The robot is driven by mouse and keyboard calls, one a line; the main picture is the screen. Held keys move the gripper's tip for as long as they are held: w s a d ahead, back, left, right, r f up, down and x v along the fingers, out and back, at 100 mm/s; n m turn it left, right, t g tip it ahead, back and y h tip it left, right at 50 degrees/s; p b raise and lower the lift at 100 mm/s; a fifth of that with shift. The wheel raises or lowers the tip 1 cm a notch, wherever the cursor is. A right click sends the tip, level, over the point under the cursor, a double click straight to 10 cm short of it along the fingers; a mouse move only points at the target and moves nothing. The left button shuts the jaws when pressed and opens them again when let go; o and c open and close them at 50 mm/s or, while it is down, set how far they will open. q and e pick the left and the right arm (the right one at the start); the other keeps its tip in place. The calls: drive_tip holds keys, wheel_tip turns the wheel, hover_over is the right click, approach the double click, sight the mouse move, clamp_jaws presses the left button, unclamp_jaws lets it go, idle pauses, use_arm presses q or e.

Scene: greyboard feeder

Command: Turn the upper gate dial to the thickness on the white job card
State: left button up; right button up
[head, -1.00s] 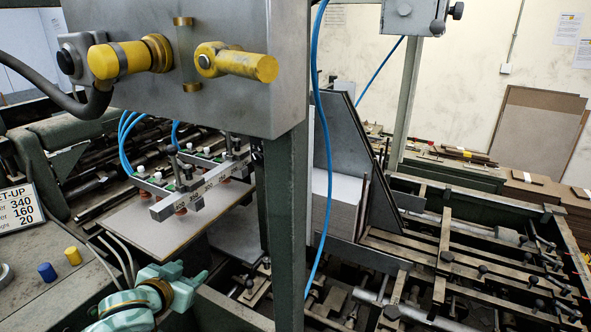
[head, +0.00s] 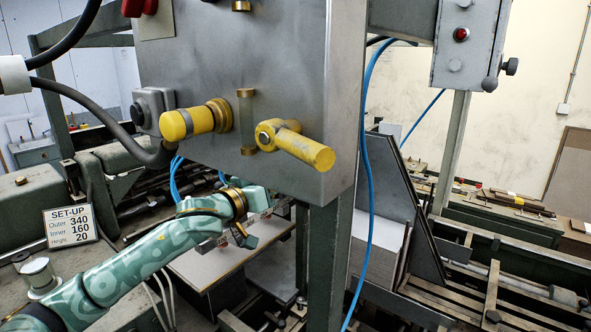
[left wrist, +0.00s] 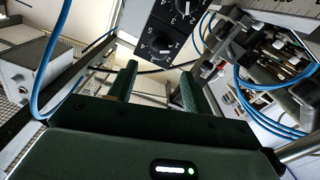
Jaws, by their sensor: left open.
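In the left wrist view, a dark plate carries two black knobs with white numbers around them. One dial (left wrist: 160,45) shows nearly whole; the other dial (left wrist: 187,6) is cut by the top edge. I cannot tell which is the upper gate dial, nor read its setting surely. My left gripper (left wrist: 158,88) is open and empty, its two fingers pointing toward the plate, apart from the knobs. In the head view, my left arm's wrist is below the grey box. A white card (head: 71,225) reads SET-UP, Outer 340, Inner 160, Height 20; I see no thickness on it.
The grey metal box (head: 290,75) with a yellow knob (head: 190,122) and yellow handle (head: 300,146) hangs above my left wrist. A green post (head: 325,265) and blue hose (head: 367,200) stand to its right. A board (head: 215,262) lies below.

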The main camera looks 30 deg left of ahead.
use_arm(q)
drive_tip(key=w+p, duration=0.1)
drive_tip(key=w, duration=0.7)
drive_tip(key=shift+d, duration=0.35)
drive_tip(key=c, duration=1)
